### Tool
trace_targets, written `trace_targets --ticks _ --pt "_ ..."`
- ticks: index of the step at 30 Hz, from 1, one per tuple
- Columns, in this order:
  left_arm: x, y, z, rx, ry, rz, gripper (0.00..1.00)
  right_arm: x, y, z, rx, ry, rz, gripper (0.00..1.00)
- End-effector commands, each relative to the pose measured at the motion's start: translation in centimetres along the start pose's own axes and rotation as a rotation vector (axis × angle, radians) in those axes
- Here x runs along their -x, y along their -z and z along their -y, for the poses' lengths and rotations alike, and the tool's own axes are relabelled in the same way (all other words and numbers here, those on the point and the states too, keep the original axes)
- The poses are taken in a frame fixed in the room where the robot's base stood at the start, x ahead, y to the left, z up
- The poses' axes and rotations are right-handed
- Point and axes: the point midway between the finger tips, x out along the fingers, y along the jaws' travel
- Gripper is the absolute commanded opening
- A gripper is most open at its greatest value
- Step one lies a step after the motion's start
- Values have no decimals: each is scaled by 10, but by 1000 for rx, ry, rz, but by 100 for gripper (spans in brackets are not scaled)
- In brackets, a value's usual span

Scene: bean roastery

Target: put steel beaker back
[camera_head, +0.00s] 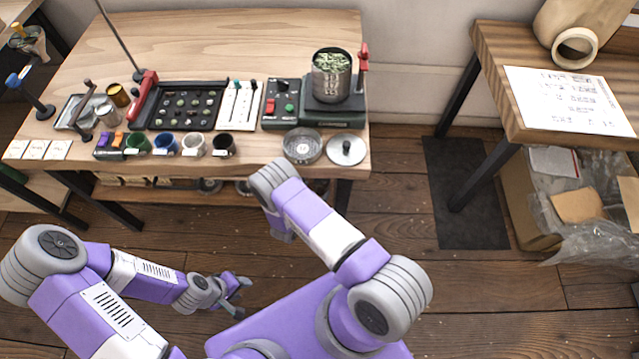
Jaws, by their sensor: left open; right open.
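A steel beaker (331,82) with dark markings on its side stands upright at the back right of the wooden table. It is filled with pale green beans. It rests on a dark green machine base (334,114), beside a red-handled post (362,66). My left gripper (241,295) is open and empty over the floor, well in front of the table and far from the beaker. My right arm (318,225) reaches toward the table's front edge and folds downward. Its gripper is hidden behind the arm.
A control box (282,103) adjoins the base. A round steel dish (302,146) and a knobbed lid (346,149) lie in front. A bean tray (187,107) and several small cups fill the left. A second table (487,57) stands right, with a cardboard box (528,212) below.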

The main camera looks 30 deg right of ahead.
Motion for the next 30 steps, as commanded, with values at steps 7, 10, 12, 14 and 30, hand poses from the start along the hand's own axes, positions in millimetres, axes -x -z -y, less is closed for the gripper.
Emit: trace_targets --ticks 7,10,12,14,30 --pt "16 -1 -6 0 0 0 43 49 1 0 2 2 1 82" --pt "18 -1 -7 0 0 0 43 60 1 0 1 1 0 82" --pt "19 -1 -7 0 0 0 43 64 0 0 2 1 6 82" --pt "19 -1 -7 0 0 0 43 65 -1 0 7 8 32 82" --pt "19 -1 -7 0 0 0 43 203 -19 -45 343 553 1110 82"
